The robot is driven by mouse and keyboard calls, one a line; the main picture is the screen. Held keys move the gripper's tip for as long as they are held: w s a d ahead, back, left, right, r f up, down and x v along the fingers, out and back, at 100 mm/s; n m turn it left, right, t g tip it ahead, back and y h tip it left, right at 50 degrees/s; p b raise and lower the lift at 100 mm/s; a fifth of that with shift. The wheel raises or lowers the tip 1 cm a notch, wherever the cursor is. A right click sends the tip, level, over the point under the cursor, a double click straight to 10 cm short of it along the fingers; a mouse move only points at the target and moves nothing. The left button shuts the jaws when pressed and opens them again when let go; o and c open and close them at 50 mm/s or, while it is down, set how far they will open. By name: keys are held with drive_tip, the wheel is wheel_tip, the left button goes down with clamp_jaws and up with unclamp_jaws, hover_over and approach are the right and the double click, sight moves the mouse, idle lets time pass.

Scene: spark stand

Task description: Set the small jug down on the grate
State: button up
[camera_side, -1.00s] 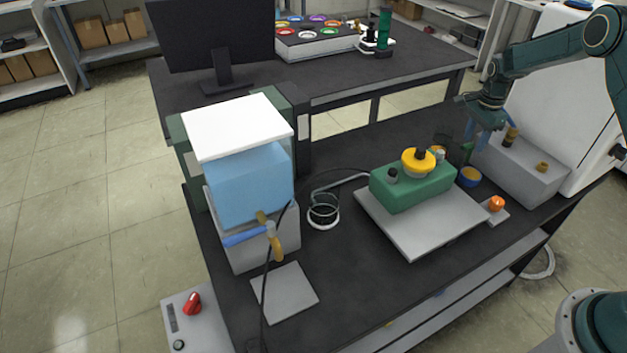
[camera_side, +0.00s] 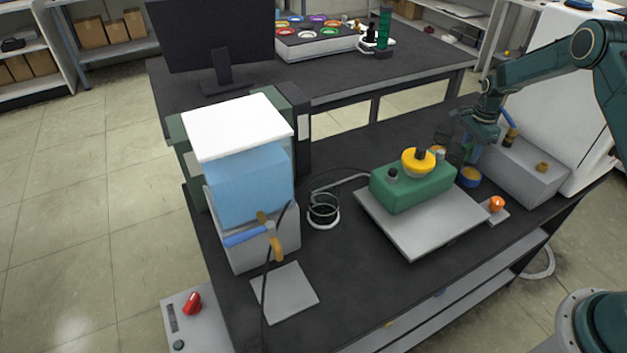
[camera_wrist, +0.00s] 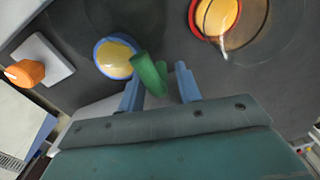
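A small see-through jug (camera_side: 455,153) with a green handle (camera_wrist: 150,75) stands on the dark bench behind the green block. Its clear body is hard to make out in the wrist view. My gripper (camera_side: 470,150) is low beside it. In the wrist view my gripper (camera_wrist: 160,75) is open, with its two blue fingers on either side of the green handle. A gap shows between the handle and the right finger. I cannot tell which surface is the grate. A pale flat plate (camera_side: 400,228) lies under the green block.
A blue-rimmed cup (camera_side: 470,178) stands close to my gripper, with an orange knob (camera_side: 496,203) nearby. A red-rimmed cup (camera_wrist: 215,20) shows within a clear round outline. The green block (camera_side: 412,190) and a grey box (camera_side: 530,170) flank the space.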

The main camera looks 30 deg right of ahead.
clamp_jaws()
drive_tip(key=shift+r, duration=0.15)
wheel_tip(320, 180, up, 20)
idle(0.8)
idle(0.5)
drive_tip(key=s+a+r+n, duration=0.1)
drive_tip(key=s+a+n, duration=0.1)
drive_tip(key=a+n, duration=0.6)
drive_tip(key=s+a+n, duration=0.2)
drive_tip(key=a+n, duration=0.7)
drive_tip(key=a, duration=0.9)
drive_tip(key=shift+a+r, duration=0.4)
